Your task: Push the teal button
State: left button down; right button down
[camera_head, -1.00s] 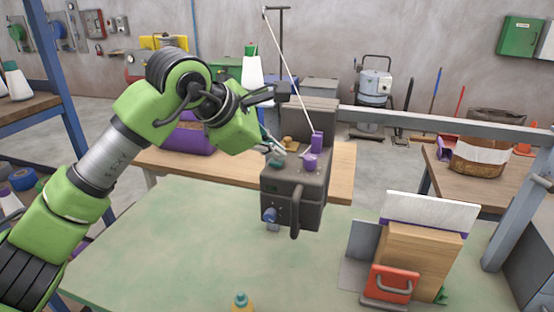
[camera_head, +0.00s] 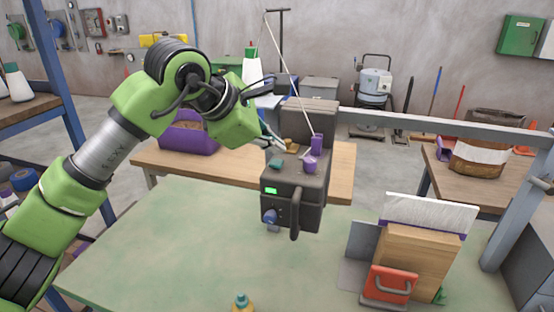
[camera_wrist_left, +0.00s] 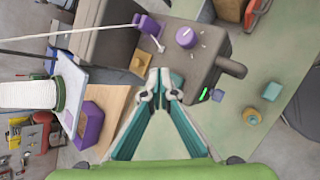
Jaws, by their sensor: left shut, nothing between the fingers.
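The teal button (camera_head: 275,163) is on the top face of the dark grey machine (camera_head: 309,188), at its left. My left gripper (camera_head: 284,149) is shut and empty, with its fingertips just above the top face, near the button; contact cannot be made out. In the left wrist view the fingertips (camera_wrist_left: 161,88) meet over the machine, and the button cannot be told apart from the teal fingers. A green display (camera_head: 271,190) on the machine's front is lit. My right gripper is out of view.
A purple knob (camera_head: 310,163), a purple block (camera_head: 317,143) and a yellow part (camera_head: 291,144) are beside the button on the machine. A purple bin (camera_head: 189,138) stands on the wooden table behind.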

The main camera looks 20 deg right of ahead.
aim_at(274, 163)
pick_arm(q)
notch_tip(274, 163, up, 6)
jog(key=p, duration=0.3)
jog(key=shift+p, duration=0.3)
